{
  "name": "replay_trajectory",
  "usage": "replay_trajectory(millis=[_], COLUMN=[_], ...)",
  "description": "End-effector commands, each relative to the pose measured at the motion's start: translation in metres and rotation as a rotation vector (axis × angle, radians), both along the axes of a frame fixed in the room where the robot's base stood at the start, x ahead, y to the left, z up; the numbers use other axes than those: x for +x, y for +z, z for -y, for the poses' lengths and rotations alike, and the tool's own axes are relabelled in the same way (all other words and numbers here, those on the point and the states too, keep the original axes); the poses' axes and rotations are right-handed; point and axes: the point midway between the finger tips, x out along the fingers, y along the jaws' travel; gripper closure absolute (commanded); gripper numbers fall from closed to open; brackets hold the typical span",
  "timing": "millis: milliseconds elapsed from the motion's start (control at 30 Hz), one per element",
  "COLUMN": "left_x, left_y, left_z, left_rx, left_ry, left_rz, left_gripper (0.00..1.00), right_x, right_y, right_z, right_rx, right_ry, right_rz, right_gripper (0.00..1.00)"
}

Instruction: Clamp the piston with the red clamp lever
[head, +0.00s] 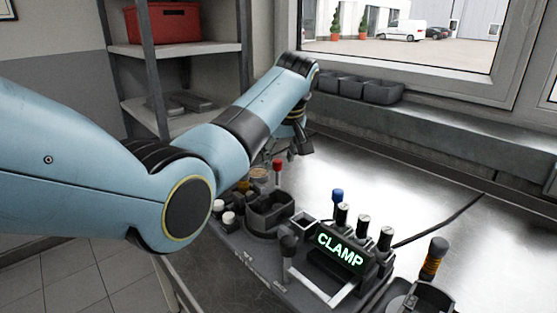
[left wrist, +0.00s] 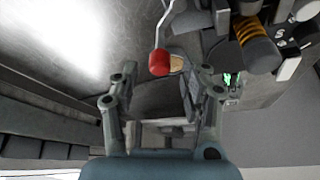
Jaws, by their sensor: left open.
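The red clamp lever's ball knob (head: 277,164) stands upright behind the dark fixture in the head view. In the left wrist view the red knob (left wrist: 158,62) sits on a bent metal rod, just ahead of and between my fingers. My left gripper (head: 293,152) is open and empty, close to the knob. Its two fingers also show in the left wrist view (left wrist: 166,75), one on each side. No contact with the knob can be made out. I cannot tell the piston for sure; a tan round part (head: 260,173) lies beside the lever, partly hidden. My right gripper is out of view.
A lit display (head: 340,250) reads CLAMP, beside a blue-knobbed lever (head: 338,196) and several dark posts. A dark tray (head: 270,210) is left of it. An orange-banded handle (head: 432,260) stands at the right. The metal bench behind is mostly clear. Grey bins (head: 382,91) line the sill.

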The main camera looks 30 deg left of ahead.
Motion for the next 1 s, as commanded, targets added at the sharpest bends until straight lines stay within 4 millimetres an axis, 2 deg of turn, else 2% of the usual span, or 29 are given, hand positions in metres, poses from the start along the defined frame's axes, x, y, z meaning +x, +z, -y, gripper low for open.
replay_trajectory(millis=[67, 167, 467, 600, 833, 1000], left_x=[0.002, 0.004, 0.006, 0.006, 0.005, 0.005], left_y=[-0.009, -0.016, -0.019, -0.019, -0.019, -0.019], left_z=[-0.003, -0.005, -0.006, -0.006, -0.006, -0.006], left_rx=[0.001, 0.000, 0.000, 0.000, 0.000, 0.000], left_ry=[0.000, -0.001, -0.002, -0.002, -0.001, -0.004], left_rz=[-0.002, 0.000, 0.002, 0.002, 0.001, 0.001], left_gripper=[0.54, 0.54, 0.54, 0.70, 1.00, 1.00], right_x=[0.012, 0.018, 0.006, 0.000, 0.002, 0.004], right_y=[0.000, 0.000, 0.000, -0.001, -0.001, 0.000], right_z=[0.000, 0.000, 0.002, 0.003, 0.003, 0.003], right_rx=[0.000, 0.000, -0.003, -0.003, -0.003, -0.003], right_ry=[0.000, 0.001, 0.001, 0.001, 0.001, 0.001], right_rz=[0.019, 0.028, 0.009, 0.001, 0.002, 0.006], right_gripper=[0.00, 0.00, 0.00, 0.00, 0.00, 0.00])
